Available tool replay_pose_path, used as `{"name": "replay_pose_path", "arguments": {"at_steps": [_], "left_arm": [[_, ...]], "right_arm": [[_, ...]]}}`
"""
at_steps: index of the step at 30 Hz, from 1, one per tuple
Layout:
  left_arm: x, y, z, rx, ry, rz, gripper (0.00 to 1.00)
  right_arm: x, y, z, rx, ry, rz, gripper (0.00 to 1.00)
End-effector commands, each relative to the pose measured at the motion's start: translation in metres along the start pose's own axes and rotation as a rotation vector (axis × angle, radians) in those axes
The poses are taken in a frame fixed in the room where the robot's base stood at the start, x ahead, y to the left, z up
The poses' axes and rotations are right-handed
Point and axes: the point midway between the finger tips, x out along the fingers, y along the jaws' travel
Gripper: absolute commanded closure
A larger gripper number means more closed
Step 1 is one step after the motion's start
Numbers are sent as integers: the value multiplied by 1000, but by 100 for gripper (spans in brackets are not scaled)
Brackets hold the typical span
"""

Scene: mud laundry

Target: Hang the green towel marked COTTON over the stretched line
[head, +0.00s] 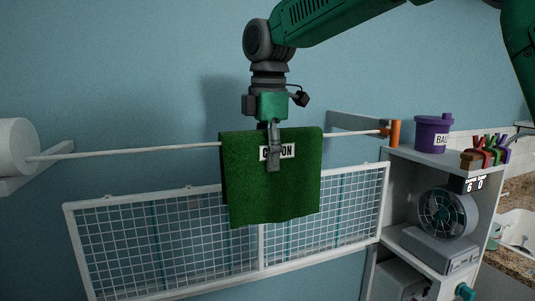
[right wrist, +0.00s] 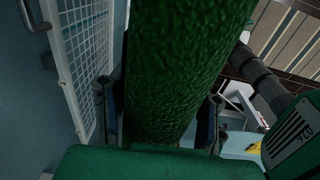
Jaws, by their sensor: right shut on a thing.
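The green towel (head: 245,190) is draped at the stretched line (head: 115,152), which meets it at both side edges, and its front hangs down below the line. Its white label (head: 287,151) is partly covered by my right gripper (head: 272,160), so only some letters show. My right gripper comes down from above and is shut on the towel near its upper middle. In the right wrist view the towel fills the space between the two fingers (right wrist: 157,112). How far the towel hangs behind the line is hidden. My left gripper is out of view.
A white wire rack (head: 150,240) is on the wall behind and below the towel. The line runs from a white roller (head: 15,148) to an orange post (head: 395,133). A shelf unit at right holds a purple tub (head: 432,135), colored clips (head: 485,152) and a fan (head: 447,215).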

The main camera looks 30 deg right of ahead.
Motion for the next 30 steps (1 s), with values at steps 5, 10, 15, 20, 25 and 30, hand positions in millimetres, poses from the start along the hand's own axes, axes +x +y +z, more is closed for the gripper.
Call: {"name": "replay_pose_path", "arguments": {"at_steps": [5, 10, 15, 20, 25, 30], "left_arm": [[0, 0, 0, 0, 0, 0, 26], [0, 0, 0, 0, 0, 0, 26], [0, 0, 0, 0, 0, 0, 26], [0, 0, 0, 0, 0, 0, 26], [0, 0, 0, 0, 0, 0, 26], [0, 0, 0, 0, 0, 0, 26]], "right_arm": [[0, 0, 2, 0, 1, 0, 93], [0, 0, 2, 0, 1, 0, 33], [0, 1, 2, 1, 2, 0, 33], [1, 0, 2, 0, 1, -1, 28], [1, 0, 2, 0, 1, -1, 28], [1, 0, 2, 0, 1, -1, 28]]}}
